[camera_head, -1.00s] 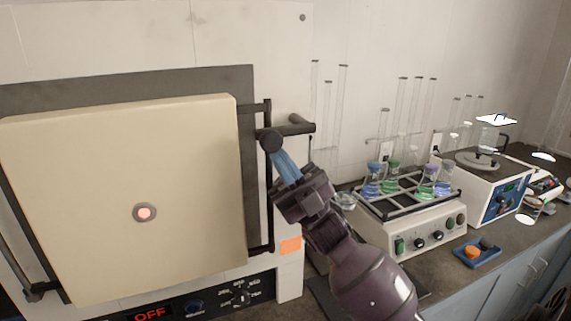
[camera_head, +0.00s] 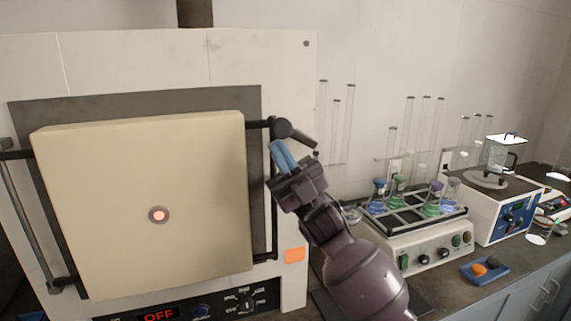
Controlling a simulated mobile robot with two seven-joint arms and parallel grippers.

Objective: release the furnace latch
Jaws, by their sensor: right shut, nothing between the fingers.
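The furnace (camera_head: 285,75) is a large off-white box at the left of the head view. Its cream door (camera_head: 110,180) covers the front, over a dark grey frame. The black latch (camera_head: 300,134) is at the door's upper right, with a round knob end and a bar slanting down to the right. My right gripper (camera_head: 283,156) is just below the latch, its blue fingers shut and empty, pointing up. I cannot tell whether the fingertips touch the latch. My left gripper is not in view.
A panel below the door shows a red OFF display (camera_head: 159,316). To the right, a shaker (camera_head: 425,245) holds flasks with coloured liquid. Tall glass tubes stand behind.

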